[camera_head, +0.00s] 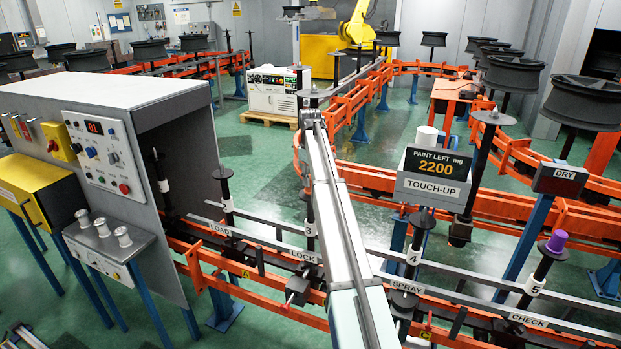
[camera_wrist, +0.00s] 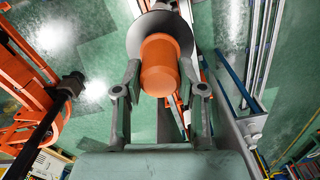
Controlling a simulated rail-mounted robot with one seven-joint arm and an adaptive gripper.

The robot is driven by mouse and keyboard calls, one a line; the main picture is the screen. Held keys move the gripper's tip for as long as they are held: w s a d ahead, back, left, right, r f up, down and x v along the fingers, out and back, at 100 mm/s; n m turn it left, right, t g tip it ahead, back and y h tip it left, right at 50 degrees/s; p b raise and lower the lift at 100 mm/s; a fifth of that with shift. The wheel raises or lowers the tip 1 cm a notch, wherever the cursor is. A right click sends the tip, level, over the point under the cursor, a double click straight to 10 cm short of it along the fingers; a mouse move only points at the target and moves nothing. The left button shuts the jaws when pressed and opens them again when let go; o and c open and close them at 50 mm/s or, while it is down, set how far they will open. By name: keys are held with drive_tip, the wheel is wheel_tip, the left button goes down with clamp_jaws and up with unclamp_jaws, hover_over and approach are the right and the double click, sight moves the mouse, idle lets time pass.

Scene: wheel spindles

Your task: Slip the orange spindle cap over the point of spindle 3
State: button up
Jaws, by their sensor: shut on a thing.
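My gripper (camera_wrist: 160,78) is shut on the orange spindle cap (camera_wrist: 160,68) in the wrist view, one finger on each side of it. A dark round disc (camera_wrist: 148,25) shows directly behind the cap and is partly hidden by it. I cannot tell whether the cap is around the spindle's point or apart from it. In the head view, spindle 3 (camera_head: 309,207) stands upright behind its label 3 (camera_head: 311,230), with my arm covering part of it. The orange cap and the gripper's fingers cannot be made out there.
Spindle 2 (camera_head: 225,190) stands to the left, by the grey booth (camera_head: 180,140). Spindle 4 (camera_head: 420,235) and spindle 5 (camera_head: 545,262), which bears a purple cap (camera_head: 557,241), stand to the right. The touch-up sign (camera_head: 433,175) and orange rails (camera_head: 490,215) are close by.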

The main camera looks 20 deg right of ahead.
drive_tip(key=shift+f, duration=0.5)
idle(0.3)
drive_tip(key=o, duration=1.1)
drive_tip(key=shift+r, duration=0.1)
wheel_tip(320, 180, up, 12)
drive_tip(key=shift+f, duration=0.1)
